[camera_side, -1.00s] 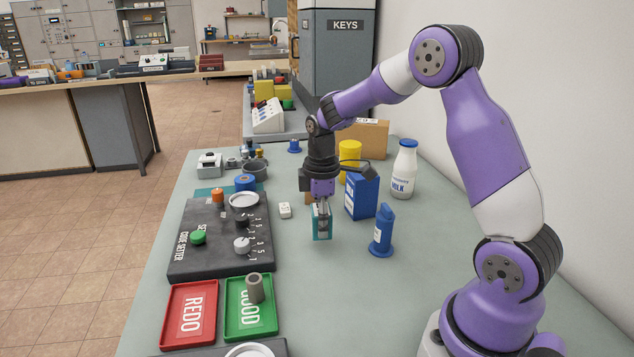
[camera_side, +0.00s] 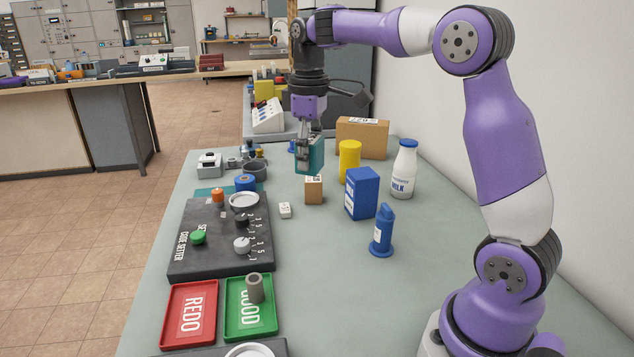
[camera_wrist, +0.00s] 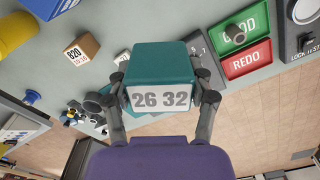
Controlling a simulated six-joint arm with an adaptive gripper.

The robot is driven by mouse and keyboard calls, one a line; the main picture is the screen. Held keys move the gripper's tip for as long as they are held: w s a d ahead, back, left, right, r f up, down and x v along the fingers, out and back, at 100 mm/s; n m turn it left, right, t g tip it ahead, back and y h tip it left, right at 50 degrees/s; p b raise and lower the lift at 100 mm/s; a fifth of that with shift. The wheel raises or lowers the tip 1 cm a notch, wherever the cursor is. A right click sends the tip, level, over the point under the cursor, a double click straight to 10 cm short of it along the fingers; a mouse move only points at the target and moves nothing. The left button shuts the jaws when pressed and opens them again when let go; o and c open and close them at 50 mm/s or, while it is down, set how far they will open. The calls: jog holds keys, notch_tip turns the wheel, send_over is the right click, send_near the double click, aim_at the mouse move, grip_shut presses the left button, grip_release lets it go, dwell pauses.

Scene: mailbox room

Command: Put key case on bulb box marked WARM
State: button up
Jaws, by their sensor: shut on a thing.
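My gripper (camera_side: 310,145) is shut on a teal case (camera_side: 313,157), which I take as the key case. It hangs in the air, clear of the table, above and slightly behind a small brown box (camera_side: 314,191). In the wrist view the case (camera_wrist: 162,60) sits between both fingers, with "26 32" on its white face. The small brown box also shows in the wrist view (camera_wrist: 80,50), with "820" on its label. A taller blue box (camera_side: 362,194) stands to its right with white print I cannot read fully. I cannot make out WARM on any box.
The code setter panel (camera_side: 212,252) and trays, red (camera_side: 188,315) and green (camera_side: 249,322), lie left. The table's front middle is clear.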

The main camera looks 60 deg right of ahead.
jog(key=d+r+m, duration=0.3)
jog(key=d+r, duration=0.1)
jog(key=d, duration=0.3)
send_over(363, 172)
jog(key=f, duration=0.6)
jog(key=shift+a+f, duration=0.3)
jog(key=shift+a, duration=0.1)
jog(key=shift+d+f, duration=0.15)
jog(key=shift+d, duration=0.1)
jog(key=shift+f, duration=2.05)
jog(key=shift+f, duration=0.1)
jog(key=o, duration=1.2)
